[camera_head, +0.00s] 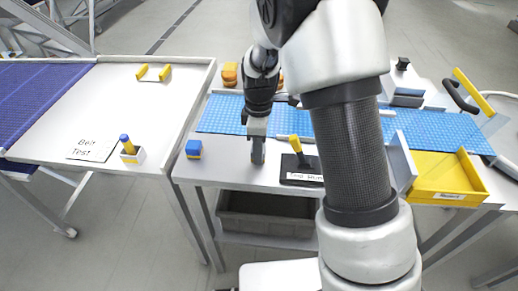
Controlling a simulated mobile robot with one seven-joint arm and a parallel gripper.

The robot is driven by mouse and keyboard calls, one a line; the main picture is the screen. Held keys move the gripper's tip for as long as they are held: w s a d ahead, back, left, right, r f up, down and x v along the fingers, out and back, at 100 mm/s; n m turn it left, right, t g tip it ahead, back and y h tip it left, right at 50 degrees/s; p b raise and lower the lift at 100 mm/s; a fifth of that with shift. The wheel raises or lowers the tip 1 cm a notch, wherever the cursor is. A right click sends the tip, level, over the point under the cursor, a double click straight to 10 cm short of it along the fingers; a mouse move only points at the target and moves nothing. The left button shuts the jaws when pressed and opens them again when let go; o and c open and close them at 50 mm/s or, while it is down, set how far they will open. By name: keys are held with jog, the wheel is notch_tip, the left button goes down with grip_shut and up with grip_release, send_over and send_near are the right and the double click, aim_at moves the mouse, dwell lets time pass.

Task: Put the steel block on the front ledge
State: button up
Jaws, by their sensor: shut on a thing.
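My gripper (257,138) points down over the white ledge (225,168) along the front of the table, in front of the blue belt. It is shut on a narrow grey piece, which looks like the steel block (258,154). The block hangs upright, at or just above the ledge; I cannot tell whether it touches. The fingers hide part of it.
A black labelled holder with a yellow handle (300,168) is to the right. A yellow tray (448,178) sits farther right, and a grey bin (265,213) below. My arm hides the middle.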

jog(key=shift+f, duration=0.15)
jog(key=o, duration=1.3)
notch_tip(320, 180, up, 12)
jog(key=s+d+r+m+t, duration=0.2)
jog(key=s+d+r+m, duration=0.25)
jog(key=s+r, duration=0.35)
jog(key=shift+s+d+r+m+t+p, duration=0.15)
jog(key=shift+s+d+r+m+t, duration=0.55)
jog(key=shift+s+m, duration=1.45)
jog(key=shift+s+d+r+m+t+p, duration=0.15)
jog(key=shift+s+d+r+m+t, duration=0.6)
jog(key=shift+s+m, duration=1.3)
jog(key=shift+s+d+r+m+t+p, duration=0.15)
jog(key=shift+s+d+r+m+t, duration=0.2)
jog(key=shift+s+d+r+m, duration=1.7)
jog(key=shift+s+a+f+n, duration=0.3)
jog(key=shift+s+a+f, duration=0.1)
jog(key=shift+a+f, duration=0.15)
jog(key=shift+s+a+f+n, duration=0.3)
jog(key=shift+s+a+f, duration=0.05)
jog(key=shift+a+f, duration=0.2)
